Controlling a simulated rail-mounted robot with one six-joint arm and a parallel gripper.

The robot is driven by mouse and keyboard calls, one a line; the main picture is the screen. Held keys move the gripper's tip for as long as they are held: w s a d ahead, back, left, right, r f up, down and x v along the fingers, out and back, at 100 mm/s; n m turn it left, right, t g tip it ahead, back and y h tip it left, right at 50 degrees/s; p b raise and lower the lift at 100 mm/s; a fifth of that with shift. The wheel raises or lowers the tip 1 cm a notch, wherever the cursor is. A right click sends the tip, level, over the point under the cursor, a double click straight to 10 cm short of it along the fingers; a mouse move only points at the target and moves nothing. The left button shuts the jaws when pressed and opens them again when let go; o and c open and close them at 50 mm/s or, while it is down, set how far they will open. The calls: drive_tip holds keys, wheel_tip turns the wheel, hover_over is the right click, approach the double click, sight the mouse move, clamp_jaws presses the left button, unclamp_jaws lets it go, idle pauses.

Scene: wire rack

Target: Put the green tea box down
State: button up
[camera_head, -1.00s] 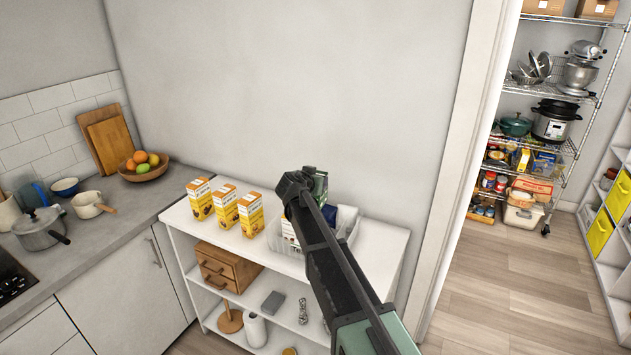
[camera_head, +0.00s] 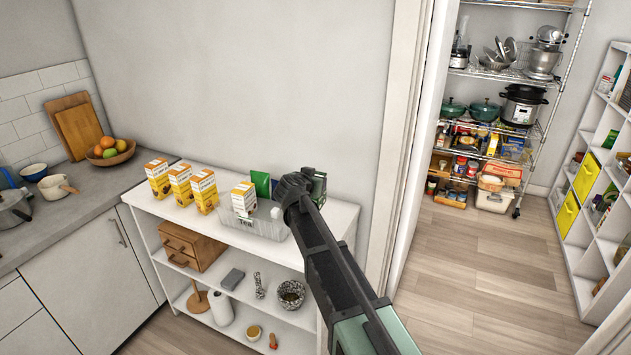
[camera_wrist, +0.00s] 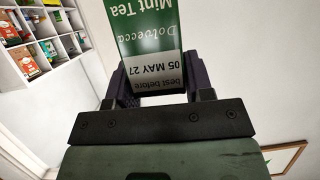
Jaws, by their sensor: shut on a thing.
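The green tea box (camera_wrist: 150,30) is green and white, with "Mint Tea" printed upside down in the wrist view. My gripper (camera_wrist: 153,84) is shut on it, a finger on each side. In the head view my gripper (camera_head: 308,186) is in the air at the right end of the white shelf unit's top (camera_head: 340,219). It largely hides the held box there; only a dark green part (camera_head: 319,184) shows. A clear bin labelled "Tea" (camera_head: 262,230) stands on that top, left of my gripper, with a green box (camera_head: 261,184) and a yellow-white box (camera_head: 244,199) in or behind it.
Three yellow boxes (camera_head: 181,185) stand in a row left of the bin. A counter (camera_head: 60,215) adjoins on the left. A door frame (camera_head: 400,150) rises at the right. Beyond it are a wire rack (camera_head: 537,131) with pots and food, and a white cubby shelf (camera_head: 575,240).

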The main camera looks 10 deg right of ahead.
drive_tip(key=shift+w+a, duration=0.2)
drive_tip(key=shift+a, duration=0.1)
wheel_tip(320, 180, down, 15)
drive_tip(key=b, duration=1.4)
drive_tip(key=shift+r+b, duration=0.2)
drive_tip(key=shift+b, duration=0.1)
drive_tip(key=shift+f, duration=0.15)
drive_tip(key=shift+f+b, duration=0.55)
drive_tip(key=shift+b, duration=0.15)
drive_tip(key=o, duration=1)
drive_tip(key=shift+s, duration=0.1)
drive_tip(key=shift+p+v, duration=1.7)
drive_tip(key=shift+v, duration=2.8)
